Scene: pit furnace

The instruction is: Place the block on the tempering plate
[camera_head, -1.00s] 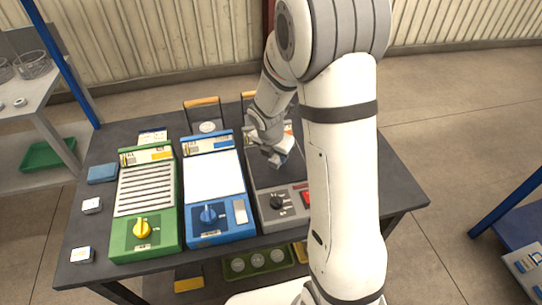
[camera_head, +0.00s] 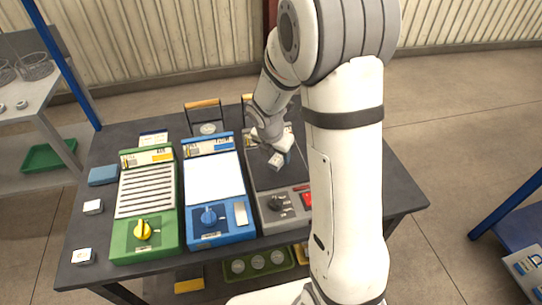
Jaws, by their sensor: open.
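A small pale grey block (camera_head: 276,161) is at the dark flat plate (camera_head: 264,178) of the grey unit, right of the blue one. My gripper (camera_head: 279,152) is open, just behind and above this block. I cannot tell whether a finger still touches it. Part of the gripper and the plate's right side are hidden by my arm. The labels are too small to read, so I cannot tell by name which plate is the tempering plate.
A blue unit (camera_head: 222,229) with a white plate and a green unit (camera_head: 120,240) with a ribbed plate stand to the left. Two small pale blocks (camera_head: 93,207) (camera_head: 83,256) and a blue pad (camera_head: 103,175) lie on the table's left side. Wire handles rise behind.

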